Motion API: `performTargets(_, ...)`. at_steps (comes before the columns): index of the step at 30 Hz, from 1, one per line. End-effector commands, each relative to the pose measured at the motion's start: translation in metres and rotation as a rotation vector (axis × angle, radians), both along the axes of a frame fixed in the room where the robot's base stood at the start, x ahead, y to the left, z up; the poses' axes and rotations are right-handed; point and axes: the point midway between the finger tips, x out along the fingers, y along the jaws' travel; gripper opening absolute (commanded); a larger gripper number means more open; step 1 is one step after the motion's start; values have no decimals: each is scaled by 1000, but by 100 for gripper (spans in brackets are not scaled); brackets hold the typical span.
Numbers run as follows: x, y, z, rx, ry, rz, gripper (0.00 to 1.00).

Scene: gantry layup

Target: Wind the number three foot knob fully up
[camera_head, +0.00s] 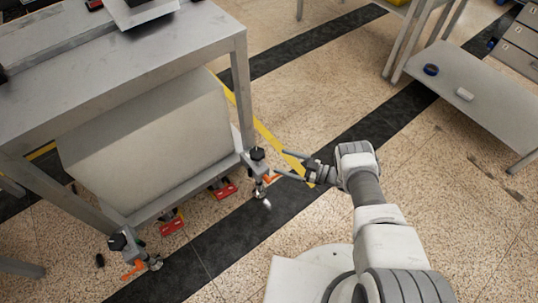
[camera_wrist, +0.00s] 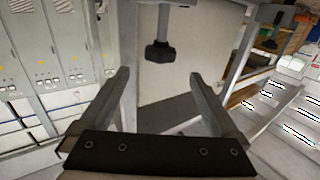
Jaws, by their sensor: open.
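A black foot knob (camera_head: 257,153) stands at the bench's near right leg, with an orange piece and a metal foot below it. A second black foot knob (camera_head: 117,241) is at the near left leg. I cannot read any number on either. My gripper (camera_head: 274,164) is open and empty, just right of the right-hand knob, with its fingers pointing at that leg. In the wrist view a dark lobed knob (camera_wrist: 158,53) on a grey stem shows beyond and between the spread fingertips of my gripper (camera_wrist: 160,76), not held.
The grey bench (camera_head: 205,40) has a large pale box (camera_head: 150,130) beneath it. Red-footed parts (camera_head: 222,189) are on the floor under the bench. A low shelf (camera_head: 480,95) stands at right. The floor between is open, with dark strips.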

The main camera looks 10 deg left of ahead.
Motion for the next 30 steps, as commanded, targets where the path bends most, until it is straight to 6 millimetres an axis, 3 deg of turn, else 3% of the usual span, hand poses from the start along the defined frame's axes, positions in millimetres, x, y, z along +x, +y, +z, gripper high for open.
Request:
performTargets(3, -3, -27, 1, -1, 0, -2, 97)
performTargets(10, -8, -57, 0, 0, -1, 0, 97)
performTargets(24, -9, -63, 0, 1, -1, -2, 97)
performTargets(30, 1, -66, 1, 12, -18, -63, 97)
